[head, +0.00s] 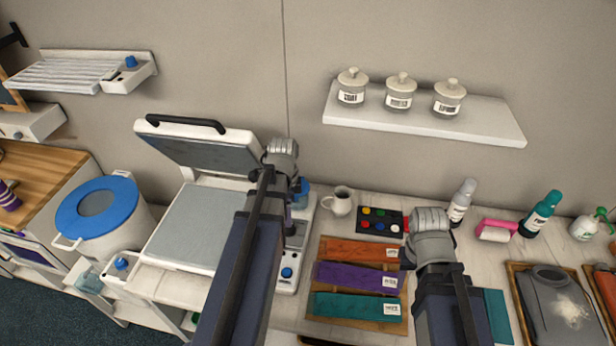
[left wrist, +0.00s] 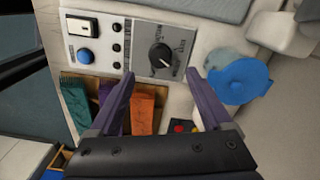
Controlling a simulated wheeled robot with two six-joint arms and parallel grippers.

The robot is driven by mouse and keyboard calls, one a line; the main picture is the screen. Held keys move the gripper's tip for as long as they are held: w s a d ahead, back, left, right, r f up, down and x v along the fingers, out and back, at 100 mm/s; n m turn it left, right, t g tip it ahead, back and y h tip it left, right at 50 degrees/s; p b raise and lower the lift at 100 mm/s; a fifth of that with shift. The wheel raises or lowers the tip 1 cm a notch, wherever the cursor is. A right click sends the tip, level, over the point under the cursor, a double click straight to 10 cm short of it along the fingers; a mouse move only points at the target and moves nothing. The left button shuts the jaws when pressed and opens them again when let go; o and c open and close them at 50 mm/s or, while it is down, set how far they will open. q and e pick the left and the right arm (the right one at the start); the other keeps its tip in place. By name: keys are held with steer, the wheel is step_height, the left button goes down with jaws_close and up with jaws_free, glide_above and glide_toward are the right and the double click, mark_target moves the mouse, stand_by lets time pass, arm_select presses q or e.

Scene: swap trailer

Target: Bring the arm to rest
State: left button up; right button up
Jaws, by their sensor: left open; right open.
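My right gripper (head: 406,258) is over the table, beside the right ends of the coloured strips. Its fingers are small and dark in the head view, and I see nothing held in it.
The open press (head: 190,225) stands left of my left arm. A wooden board (head: 327,250) holds orange, purple and teal strips. A mug (head: 340,203), a paint palette (head: 366,220) and several bottles stand behind. A wall shelf (head: 430,125) holds three jars.

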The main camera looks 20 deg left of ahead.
arm_select(q)
steer(key=shift+d, duration=0.15)
steer(key=s+d+f+n+b, duration=0.1)
steer(key=s+d+n, duration=0.3)
steer(key=d, duration=0.8)
steer(key=s+d+f+n+y+b, duration=0.1)
steer(key=s+d+n, duration=0.3)
steer(key=d, duration=0.9)
steer(key=shift+f, duration=0.1)
